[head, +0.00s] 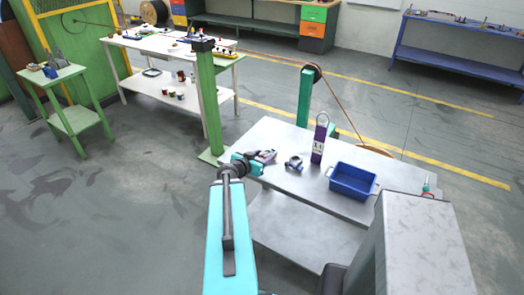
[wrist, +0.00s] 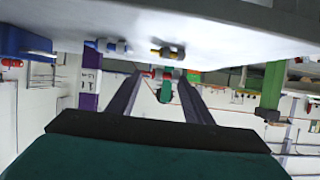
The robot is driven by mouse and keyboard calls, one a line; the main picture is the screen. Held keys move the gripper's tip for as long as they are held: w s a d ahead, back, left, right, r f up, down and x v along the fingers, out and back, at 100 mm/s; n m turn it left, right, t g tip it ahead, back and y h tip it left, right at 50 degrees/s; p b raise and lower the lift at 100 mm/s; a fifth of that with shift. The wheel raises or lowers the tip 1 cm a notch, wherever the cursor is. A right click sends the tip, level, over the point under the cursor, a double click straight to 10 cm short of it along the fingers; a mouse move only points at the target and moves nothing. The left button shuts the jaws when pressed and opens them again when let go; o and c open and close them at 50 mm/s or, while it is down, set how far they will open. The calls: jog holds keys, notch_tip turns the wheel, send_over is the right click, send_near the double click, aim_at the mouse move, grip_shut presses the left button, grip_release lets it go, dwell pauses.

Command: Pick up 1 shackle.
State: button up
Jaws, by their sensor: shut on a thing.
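My gripper (head: 262,157) is at the left end of the grey table, and its two dark fingers (wrist: 160,78) show in the wrist view. They are shut on a small shackle (wrist: 166,90) with a green bow and a pin with reddish ends; the fingers partly hide it. Another shackle, grey with blue ends (head: 293,162), rests on the table to the right of my gripper and shows in the wrist view (wrist: 108,46). A grey shackle with yellow ends (wrist: 167,52) lies beside it there. The wrist view looks upside down, with the table top uppermost.
A green post (head: 208,105) stands behind my gripper. A white workbench (head: 160,50) is at the back left. Floor to the left is open.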

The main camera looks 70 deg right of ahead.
jog(key=shift+s+a+r+p, duration=0.25)
jog(key=shift+s+a+p, duration=0.35)
jog(key=shift+p, duration=0.8)
jog(key=shift+s+a+p, duration=0.1)
jog(key=shift+s+p, duration=0.15)
jog(key=shift+p, duration=0.25)
jog(key=shift+f, duration=0.15)
